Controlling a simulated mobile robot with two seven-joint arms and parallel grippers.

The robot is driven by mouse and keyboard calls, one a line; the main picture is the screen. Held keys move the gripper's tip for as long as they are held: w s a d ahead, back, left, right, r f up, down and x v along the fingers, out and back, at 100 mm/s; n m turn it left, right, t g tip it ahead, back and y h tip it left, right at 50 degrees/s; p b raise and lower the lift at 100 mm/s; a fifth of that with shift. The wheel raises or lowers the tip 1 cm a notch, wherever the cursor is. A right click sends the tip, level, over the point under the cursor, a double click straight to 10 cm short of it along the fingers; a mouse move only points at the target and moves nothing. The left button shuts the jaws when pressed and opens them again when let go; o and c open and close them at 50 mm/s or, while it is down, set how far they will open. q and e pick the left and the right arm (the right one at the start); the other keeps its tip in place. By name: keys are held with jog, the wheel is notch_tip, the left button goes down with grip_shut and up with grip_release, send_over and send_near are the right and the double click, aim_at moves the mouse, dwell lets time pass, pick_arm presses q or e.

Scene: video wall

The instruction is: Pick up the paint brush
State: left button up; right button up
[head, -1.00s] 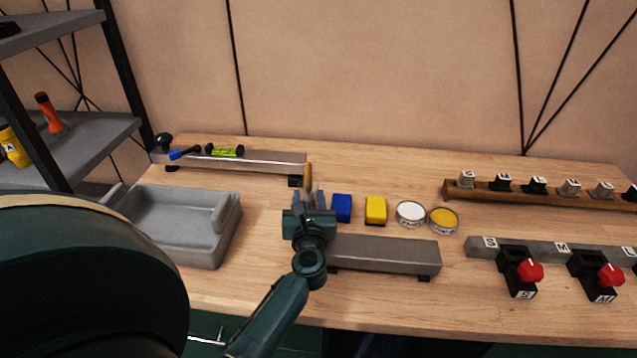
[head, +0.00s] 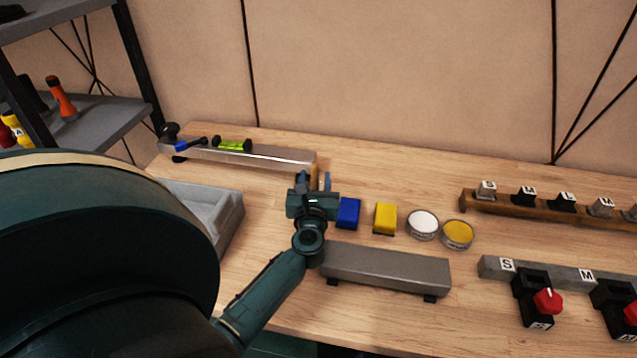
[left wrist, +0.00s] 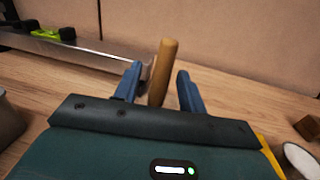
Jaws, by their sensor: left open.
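The paint brush shows as an upright wooden handle (left wrist: 165,65) in the left wrist view. It stands between the two blue fingers of my left gripper (left wrist: 159,75), which is open, with a gap visible on the right side of the handle. In the head view my left gripper (head: 315,182) hides most of the brush; only a sliver of the handle (head: 314,176) shows between the fingers. The brush's lower end is hidden behind the gripper body. My right gripper is not in view.
A blue block (head: 348,213), a yellow block (head: 385,218), a white can (head: 422,224) and a yellow can (head: 457,234) stand to the right. A metal rail (head: 270,155) lies behind, a grey bar (head: 385,268) in front, and a grey tray (head: 232,222) at left.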

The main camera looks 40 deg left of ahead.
pick_arm(q)
jog(key=shift+s, duration=0.1)
jog(key=shift+c, duration=0.5)
jog(key=c, duration=0.5)
grip_shut()
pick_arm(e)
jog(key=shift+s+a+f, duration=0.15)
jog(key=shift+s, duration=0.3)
pick_arm(q)
jog(key=shift+r, duration=0.1)
